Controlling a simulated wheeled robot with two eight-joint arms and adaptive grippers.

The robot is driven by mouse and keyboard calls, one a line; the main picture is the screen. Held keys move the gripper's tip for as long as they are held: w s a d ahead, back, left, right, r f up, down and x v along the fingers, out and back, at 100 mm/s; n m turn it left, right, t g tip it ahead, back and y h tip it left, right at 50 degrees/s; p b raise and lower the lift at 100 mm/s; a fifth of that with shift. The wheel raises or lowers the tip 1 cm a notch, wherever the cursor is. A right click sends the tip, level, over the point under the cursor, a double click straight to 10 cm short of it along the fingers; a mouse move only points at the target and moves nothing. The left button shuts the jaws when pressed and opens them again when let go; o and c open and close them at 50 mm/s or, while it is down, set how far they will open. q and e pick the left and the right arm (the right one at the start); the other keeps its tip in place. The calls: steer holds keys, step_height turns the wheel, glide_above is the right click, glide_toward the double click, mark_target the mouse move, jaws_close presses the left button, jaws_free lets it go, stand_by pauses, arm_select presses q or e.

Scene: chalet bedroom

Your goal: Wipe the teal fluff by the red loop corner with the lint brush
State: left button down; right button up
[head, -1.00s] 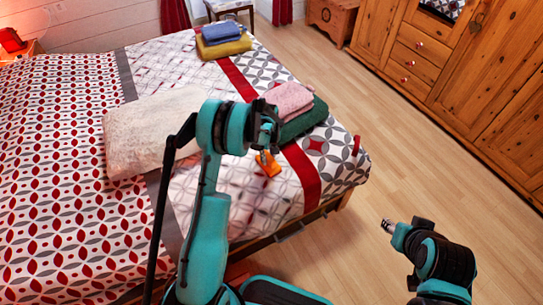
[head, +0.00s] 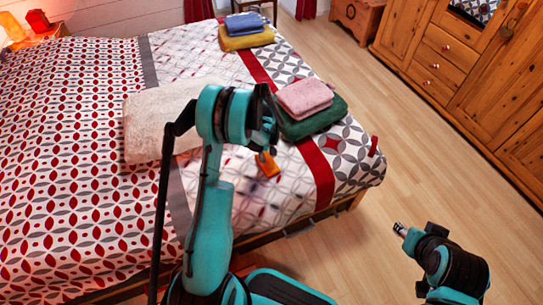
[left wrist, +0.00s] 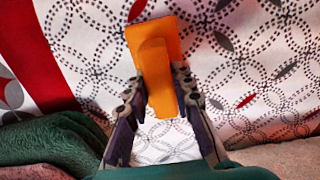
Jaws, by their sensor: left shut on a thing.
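My left gripper (head: 266,145) is shut on the orange lint brush (head: 267,164), over the patterned bed (head: 322,171) near its front edge. In the left wrist view the brush (left wrist: 152,50) sticks out between the two fingers (left wrist: 161,84). I cannot tell whether the brush touches the bedspread. A red loop (head: 374,146) stands at the bed's near right corner, to the right of the brush and apart from it. I cannot make out any teal fluff. My right gripper (head: 400,229) is low over the floor, right of the bed; its jaws are too small to judge.
A pink folded towel (head: 304,96) lies on a green one (head: 313,120) right beside the left gripper. A cream pillow (head: 160,120) lies to its left. Blue and yellow towels (head: 246,40) lie farther back. Wooden floor (head: 420,150) is clear between bed and wardrobe (head: 470,85).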

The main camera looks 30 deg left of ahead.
mark_target(257, 160)
arm_select(q)
steer(key=shift+s+a+f, duration=0.1)
steer(key=shift+s+a, duration=0.95)
steer(key=shift+s, duration=0.2)
steer(key=shift+w+a, duration=0.95)
steer(key=shift+a, duration=0.2)
steer(key=shift+w+d, duration=1.15)
steer(key=shift+w, duration=0.25)
steer(key=shift+w+d, duration=1.7)
steer(key=shift+w, duration=0.25)
steer(key=shift+w+d, duration=1.65)
steer(key=shift+w, duration=0.25)
steer(key=shift+s+a, duration=1.25)
steer(key=shift+s, duration=0.3)
steer(key=shift+s+a, duration=2.15)
steer(key=shift+s, duration=0.3)
steer(key=shift+s+a, duration=1.05)
steer(key=shift+s, duration=0.2)
